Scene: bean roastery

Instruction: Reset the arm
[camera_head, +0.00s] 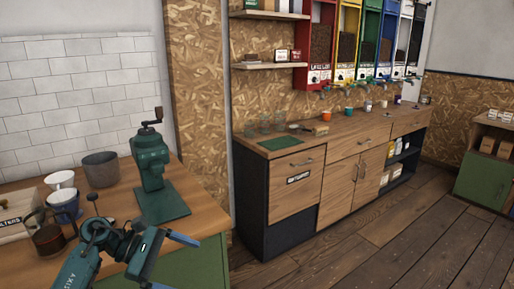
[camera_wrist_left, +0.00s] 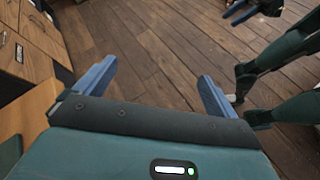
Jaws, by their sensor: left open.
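My left gripper (camera_head: 178,263) is in the lower left of the head view, in front of the wooden counter with the grinder. It also shows in the left wrist view (camera_wrist_left: 157,78), its two blue fingers spread wide with only floor visible between them. It is open and empty. My right gripper (camera_wrist_left: 254,10) shows partly at the top right edge of the left wrist view, over the floor. It is too small and cut off to tell its opening. The right arm is not in the head view.
A green hand grinder (camera_head: 150,160), a grey metal pot (camera_head: 101,168), white and blue drippers (camera_head: 64,199) and a glass jug (camera_head: 48,236) stand on the left counter (camera_head: 200,204) near my left arm. A long cabinet (camera_head: 300,192) stands behind. Wood floor (camera_head: 400,235) is clear.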

